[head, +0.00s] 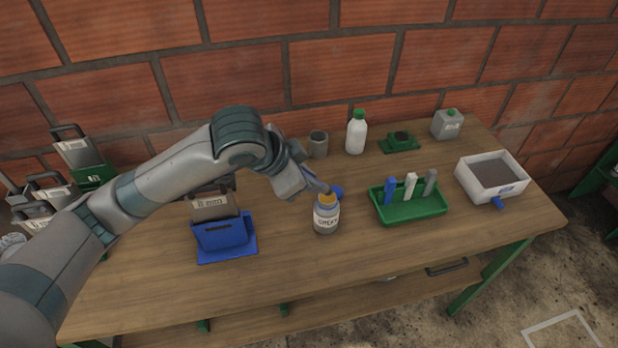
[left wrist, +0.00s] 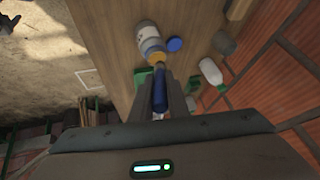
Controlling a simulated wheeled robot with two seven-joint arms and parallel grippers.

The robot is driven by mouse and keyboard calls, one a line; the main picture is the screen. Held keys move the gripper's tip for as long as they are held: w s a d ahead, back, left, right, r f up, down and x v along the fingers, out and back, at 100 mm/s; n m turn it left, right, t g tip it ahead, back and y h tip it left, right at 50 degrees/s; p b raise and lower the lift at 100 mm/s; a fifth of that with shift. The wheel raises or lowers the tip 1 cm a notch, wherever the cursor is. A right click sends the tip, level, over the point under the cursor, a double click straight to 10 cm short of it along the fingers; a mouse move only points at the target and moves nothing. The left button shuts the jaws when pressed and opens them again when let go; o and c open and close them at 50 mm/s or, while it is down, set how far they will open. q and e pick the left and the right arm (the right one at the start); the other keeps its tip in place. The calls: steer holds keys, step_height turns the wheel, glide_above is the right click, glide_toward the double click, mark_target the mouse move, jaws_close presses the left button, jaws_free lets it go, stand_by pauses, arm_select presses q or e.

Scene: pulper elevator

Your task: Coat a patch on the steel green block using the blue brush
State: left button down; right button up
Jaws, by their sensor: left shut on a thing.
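My left gripper (head: 312,184) is shut on a blue brush (left wrist: 160,92), which shows between the fingers (left wrist: 166,94) in the left wrist view. The brush points at the mouth of an open jar (head: 326,216) with a dark-lettered label and orange-yellow contents. The jar also shows in the left wrist view (left wrist: 148,38). Whether the bristles are inside it I cannot tell. A steel block with green at its base (head: 81,152) stands at the far left, partly behind my left arm. Another steel block (head: 211,208) sits in a blue holder (head: 226,238). My right gripper is not seen.
A blue lid (head: 337,191) lies behind the jar. A green tray (head: 420,210) with upright blue, white and grey pieces stands right of it. A white bottle (head: 356,134), grey cup (head: 318,145) and white box (head: 492,178) are farther off. The table's front middle is clear.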

arm_select(q)
steer(key=shift+f, duration=0.3)
steer(key=shift+f, duration=0.35)
stand_by(0.7)
stand_by(1.2)
steer(key=shift+s+f+p, duration=0.1)
steer(key=shift+f+p, duration=0.05)
steer(key=shift+p, duration=0.15)
stand_by(0.7)
stand_by(0.9)
steer(key=shift+r+p, duration=0.95)
steer(key=shift+p, duration=0.15)
step_height(320, 180, up, 5)
steer(key=p, duration=0.6)
steer(key=shift+r, duration=0.2)
steer(key=shift+f, duration=0.1)
